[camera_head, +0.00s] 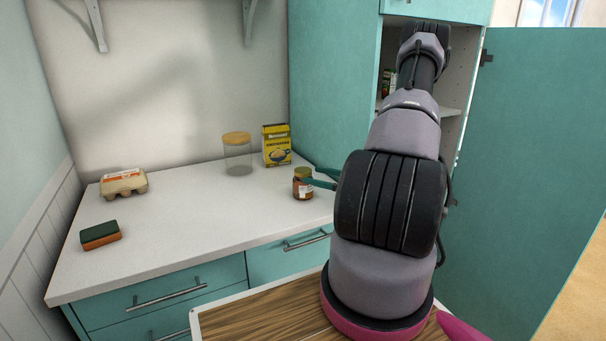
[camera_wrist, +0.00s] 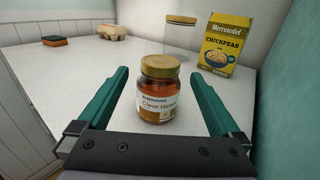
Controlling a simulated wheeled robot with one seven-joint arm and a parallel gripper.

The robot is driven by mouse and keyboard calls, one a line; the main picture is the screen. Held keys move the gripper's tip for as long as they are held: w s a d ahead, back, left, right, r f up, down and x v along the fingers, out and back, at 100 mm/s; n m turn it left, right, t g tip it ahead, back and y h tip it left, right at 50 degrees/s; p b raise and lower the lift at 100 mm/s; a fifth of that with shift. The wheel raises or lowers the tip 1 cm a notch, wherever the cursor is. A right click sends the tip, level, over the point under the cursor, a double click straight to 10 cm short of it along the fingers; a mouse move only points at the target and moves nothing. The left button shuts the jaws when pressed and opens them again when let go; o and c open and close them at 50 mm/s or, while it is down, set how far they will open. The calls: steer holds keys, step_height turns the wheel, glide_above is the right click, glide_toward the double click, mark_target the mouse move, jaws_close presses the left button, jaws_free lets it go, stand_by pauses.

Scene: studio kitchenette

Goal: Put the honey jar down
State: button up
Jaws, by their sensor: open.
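In the wrist view, my gripper (camera_wrist: 160,92) is open, with one finger on each side of the jar and a visible gap on both sides.
Behind the jar are a glass canister with a wooden lid (camera_head: 237,155) and a yellow chickpea box (camera_head: 277,146). An egg carton (camera_head: 124,184) and a sponge (camera_head: 100,235) lie to the left. A tall teal cabinet (camera_head: 335,85) stands at right, its door (camera_head: 530,170) open.

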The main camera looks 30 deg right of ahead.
steer(key=v, duration=0.3)
steer(key=shift+s+d, duration=0.15)
steer(key=shift+r, duration=0.3)
steer(key=s+a+r+n+g, duration=0.3)
steer(key=a+r+n+g, duration=0.3)
steer(key=a+r+n, duration=0.15)
steer(key=s+a+r+n+g, duration=0.3)
steer(key=a+r+n+g, duration=0.35)
steer(key=a+r, duration=0.2)
steer(key=s+a+r+n+t+h, duration=0.2)
steer(key=s+r+n+h, duration=0.2)
steer(key=r, duration=0.4)
steer(key=s+a+r+n+t+h, duration=0.2)
steer(key=s+r+n+h, duration=0.3)
steer(key=s+r, duration=0.3)
steer(key=shift+n+t, duration=0.6)
steer(key=shift+t, duration=0.15)
steer(key=shift+r, duration=0.15)
